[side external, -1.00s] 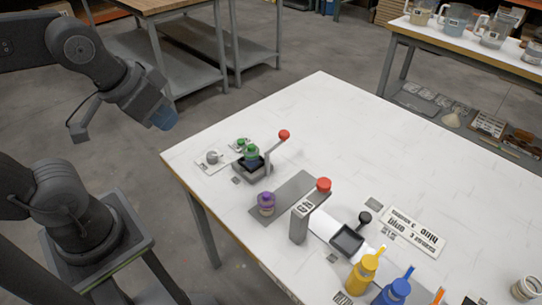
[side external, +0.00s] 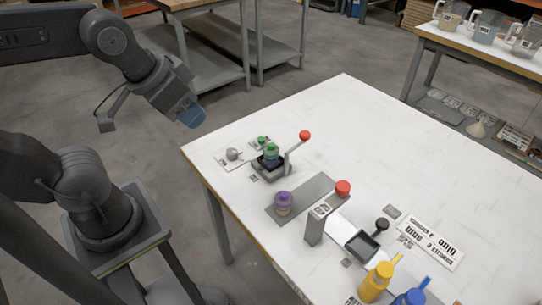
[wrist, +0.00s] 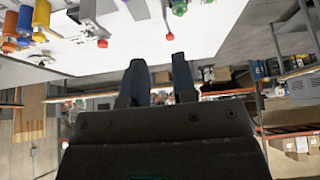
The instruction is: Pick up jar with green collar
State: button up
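The jar with the green collar (side external: 271,153) stands upright in a dark tray-like holder (side external: 272,172) near the table's left corner in the side view. A lever with a red knob rises beside it. My gripper (side external: 191,115) hangs off the table's left side, above and left of the jar, well apart from it. In the wrist view, my gripper's two fingers (wrist: 159,78) are spread with an empty gap between them. A green object (wrist: 179,7), perhaps this jar, shows at that view's top edge.
Yellow (side external: 376,282) and blue bottles (side external: 410,297) stand at the front. A small green-topped item (side external: 262,141) is behind the jar. The table's far right is clear.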

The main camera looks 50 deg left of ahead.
jog(key=o, duration=0.5)
jog(key=shift+c, duration=0.2)
jog(key=n+g, duration=0.6)
send_over(272, 150)
jog(key=w+a, duration=0.1)
jog(key=w, duration=0.1)
notch_tip(272, 150, down, 12)
jog(key=f, duration=0.8)
jog(key=shift+s+a+f, duration=0.1)
jog(key=shift+a, duration=0.1)
jog(key=f, duration=0.4)
jog(key=shift+s+d, duration=0.1)
jog(key=shift+s, duration=0.3)
jog(key=shift+f, duration=0.65)
